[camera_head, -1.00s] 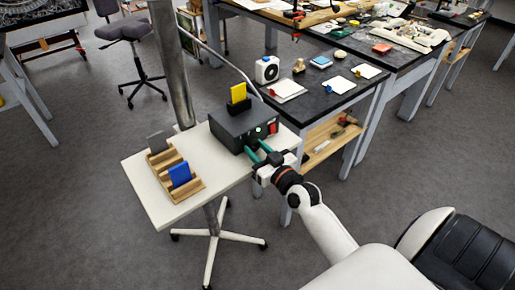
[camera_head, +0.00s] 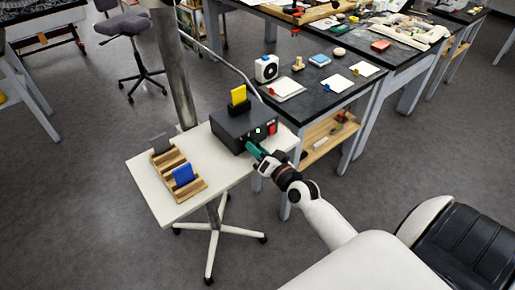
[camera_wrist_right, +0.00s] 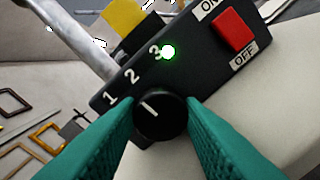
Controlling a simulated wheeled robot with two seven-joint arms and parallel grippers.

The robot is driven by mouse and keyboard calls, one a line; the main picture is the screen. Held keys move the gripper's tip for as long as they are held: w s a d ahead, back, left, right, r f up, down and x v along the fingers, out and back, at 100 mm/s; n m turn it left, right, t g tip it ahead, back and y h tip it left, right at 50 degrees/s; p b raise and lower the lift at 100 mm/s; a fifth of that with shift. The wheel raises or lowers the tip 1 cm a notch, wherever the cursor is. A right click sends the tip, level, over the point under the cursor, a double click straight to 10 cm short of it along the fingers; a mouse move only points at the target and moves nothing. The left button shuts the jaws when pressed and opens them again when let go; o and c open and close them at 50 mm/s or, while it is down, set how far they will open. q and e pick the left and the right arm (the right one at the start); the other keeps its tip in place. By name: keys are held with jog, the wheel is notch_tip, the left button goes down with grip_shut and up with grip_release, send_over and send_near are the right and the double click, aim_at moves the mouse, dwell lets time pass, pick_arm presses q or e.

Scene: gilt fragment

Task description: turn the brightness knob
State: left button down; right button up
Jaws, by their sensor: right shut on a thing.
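The black brightness knob (camera_wrist_right: 160,122) is on the front of a dark control box (camera_head: 236,127), seen up close in the right wrist view. Its white pointer line slants to the upper left, roughly toward the 2. The marks 1, 2 and 3 run along the panel, and a green light (camera_wrist_right: 168,52) glows beside the 3. My right gripper (camera_head: 257,150) is shut on the knob, with one teal finger on each side of it. In the head view the fingers hide the knob. My left gripper is not in view.
A red switch (camera_wrist_right: 233,33) marked ON and OFF is on the same panel. The box stands on a small white table (camera_head: 160,199) beside a wooden rack (camera_head: 198,186) with a blue card (camera_head: 183,174). A dark workbench (camera_head: 317,104) stands to the right.

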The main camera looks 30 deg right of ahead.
jog(key=shift+m, duration=0.3)
jog(key=o, duration=0.9)
jog(key=shift+o, duration=0.3)
jog(key=shift+s+f, duration=0.1)
jog(key=shift+f, duration=0.05)
